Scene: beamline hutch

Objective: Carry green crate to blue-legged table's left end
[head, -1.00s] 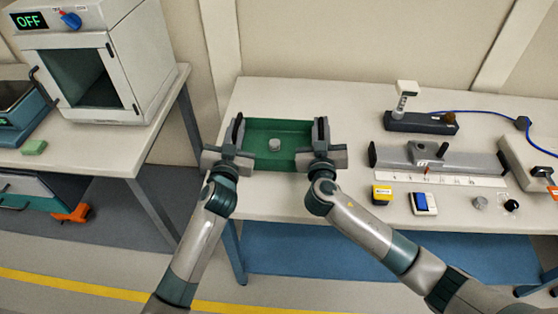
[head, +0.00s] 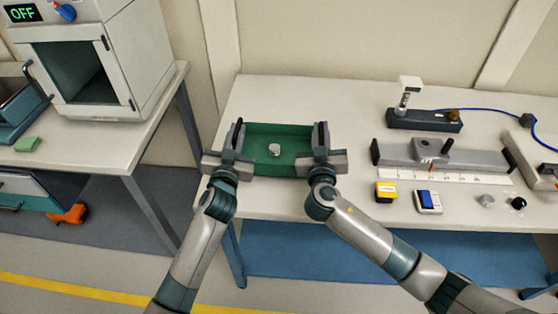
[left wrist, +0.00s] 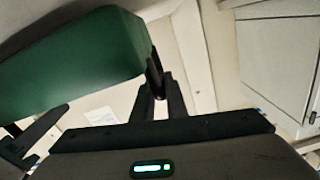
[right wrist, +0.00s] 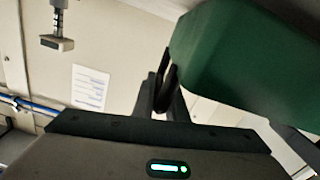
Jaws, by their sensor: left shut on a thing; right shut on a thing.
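The green crate (head: 262,165) is at the left end of the blue-legged table (head: 350,105) in the head view, with a small grey cylinder (head: 274,149) inside. My left gripper (head: 238,138) is shut on its left wall and my right gripper (head: 321,138) is shut on its right wall. The crate's green side also fills part of the left wrist view (left wrist: 75,65) and the right wrist view (right wrist: 235,65). It looks level. Whether its underside touches the tabletop cannot be told.
Right of the crate are a dark stand (head: 425,120), a grey rail (head: 470,158), a yellow block (head: 386,191) and a blue-white box (head: 428,201). At left, another bench (head: 105,145) carries a white cabinet (head: 100,60). A gap separates the two tables.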

